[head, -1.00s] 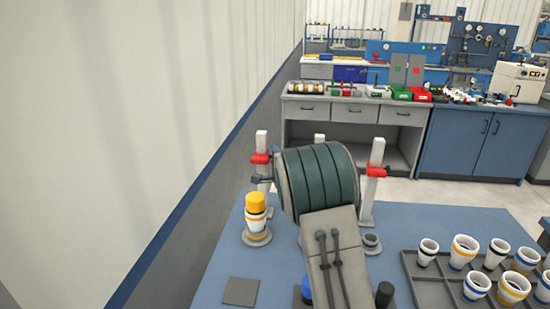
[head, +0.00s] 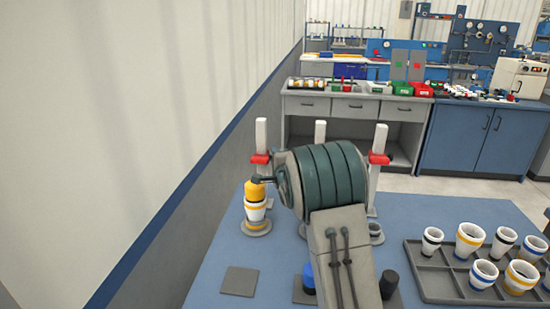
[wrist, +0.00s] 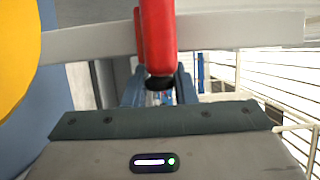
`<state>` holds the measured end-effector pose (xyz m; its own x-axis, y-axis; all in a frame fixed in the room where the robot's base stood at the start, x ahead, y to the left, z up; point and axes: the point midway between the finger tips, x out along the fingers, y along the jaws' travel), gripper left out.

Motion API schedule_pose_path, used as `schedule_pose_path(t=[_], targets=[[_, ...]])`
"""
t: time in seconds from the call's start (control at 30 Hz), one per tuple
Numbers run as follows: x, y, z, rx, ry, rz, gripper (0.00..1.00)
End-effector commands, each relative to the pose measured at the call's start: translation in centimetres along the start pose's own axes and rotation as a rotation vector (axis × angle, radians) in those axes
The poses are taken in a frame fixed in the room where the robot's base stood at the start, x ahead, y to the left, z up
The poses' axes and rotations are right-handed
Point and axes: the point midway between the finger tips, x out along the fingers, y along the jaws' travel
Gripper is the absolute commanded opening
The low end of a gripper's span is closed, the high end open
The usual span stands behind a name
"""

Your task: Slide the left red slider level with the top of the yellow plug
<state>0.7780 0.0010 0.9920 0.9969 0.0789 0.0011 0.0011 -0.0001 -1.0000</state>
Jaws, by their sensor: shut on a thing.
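The left red slider (head: 260,159) sits around the left white post, behind the yellow plug. In the wrist view, the red slider (wrist: 156,40) crosses the white post (wrist: 90,42), with a dark knob at its near end. My gripper (head: 258,180) is shut on the slider; the wrist view shows the fingers (wrist: 158,88) around its knob end. My arm hides part of the area beside the post. The slider's exact height against the plug top is hard to judge.
A right red slider (head: 379,159) sits on another white post, and a middle post (head: 320,130) stands behind my arm. A grey tray (head: 425,285) holds several banded cups at right. A flat grey plate (head: 239,281) lies at front left. A wall stands close on the left.

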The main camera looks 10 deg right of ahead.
Motion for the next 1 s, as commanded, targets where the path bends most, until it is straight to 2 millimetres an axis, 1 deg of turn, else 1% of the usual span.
schedule_pose_path(t=[0.03,0.13,0.17,0.2,0.23,0.53,0.67,0.77,1.0], targets=[[-0.1,0.4,0.0,0.000,0.000,0.010,0.00],[-0.1,0.4,0.0,0.000,0.000,0.010,0.00],[-0.1,0.4,0.0,0.000,0.000,0.009,0.30],[-0.1,0.3,0.0,0.000,0.000,0.009,0.41],[-0.1,0.3,0.0,0.000,0.000,0.008,0.44],[-0.1,0.1,0.0,0.000,0.000,0.003,0.44],[-1.0,0.0,-0.1,0.000,0.001,0.003,0.44],[-2.4,0.1,-0.1,0.001,0.001,0.003,0.44],[-7.0,0.1,-0.1,0.001,0.001,0.003,0.44]])
